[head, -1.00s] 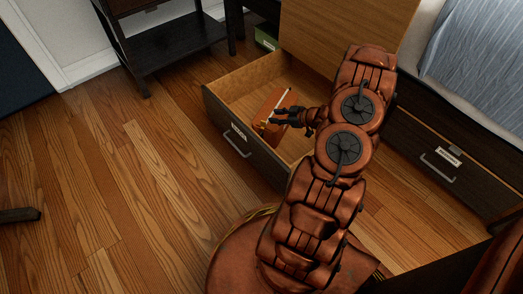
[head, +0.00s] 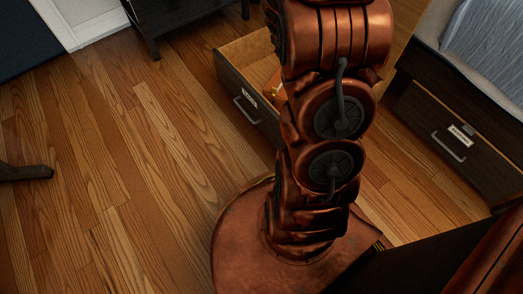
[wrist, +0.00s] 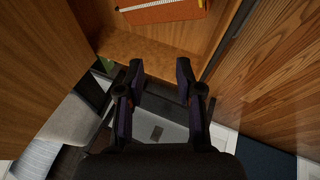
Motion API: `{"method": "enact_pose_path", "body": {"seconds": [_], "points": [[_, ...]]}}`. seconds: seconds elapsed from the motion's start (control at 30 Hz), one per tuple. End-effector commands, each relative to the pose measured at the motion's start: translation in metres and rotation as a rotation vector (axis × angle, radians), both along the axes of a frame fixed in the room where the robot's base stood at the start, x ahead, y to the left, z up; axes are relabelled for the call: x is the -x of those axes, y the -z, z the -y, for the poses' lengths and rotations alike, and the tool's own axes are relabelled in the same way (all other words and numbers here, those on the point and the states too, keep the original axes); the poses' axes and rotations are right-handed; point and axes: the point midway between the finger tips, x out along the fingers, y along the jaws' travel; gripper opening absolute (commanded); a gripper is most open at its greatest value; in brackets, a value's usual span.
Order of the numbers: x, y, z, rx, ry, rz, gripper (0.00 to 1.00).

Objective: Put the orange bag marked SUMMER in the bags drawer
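The orange bag (head: 272,88) lies inside the open drawer (head: 240,47). In the head view my arm hides most of it. In the wrist view part of the orange bag (wrist: 172,10), with a pale strip along it, shows at the top edge, on the wooden floor of the drawer (wrist: 150,50). Its marking cannot be read. My gripper (wrist: 160,70) is open and empty, with its fingers apart from the bag. It is out of sight in the head view. The label on the drawer front is too small to read.
A shut drawer (head: 435,135) with a label and handle is under the bed (head: 490,50) at the right. A dark shelf stand (head: 180,15) is at the back left. The wooden floor (head: 120,170) at the left is mostly clear.

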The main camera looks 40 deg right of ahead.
Motion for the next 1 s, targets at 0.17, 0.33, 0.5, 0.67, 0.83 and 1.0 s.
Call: {"method": "enact_pose_path", "body": {"seconds": [0.17,0.33,0.5,0.67,0.83,1.0], "points": [[0.036,-0.032,-0.055,-0.027,0.082,-0.088,0.36],[0.081,-0.054,-0.113,-0.081,0.148,-0.18,0.36],[0.138,-0.07,-0.177,-0.161,0.191,-0.294,0.36],[0.197,-0.085,-0.237,-0.246,0.203,-0.406,0.36],[0.258,-0.097,-0.29,-0.328,0.191,-0.531,0.36],[0.294,-0.105,-0.318,-0.377,0.175,-0.606,0.36]]}}
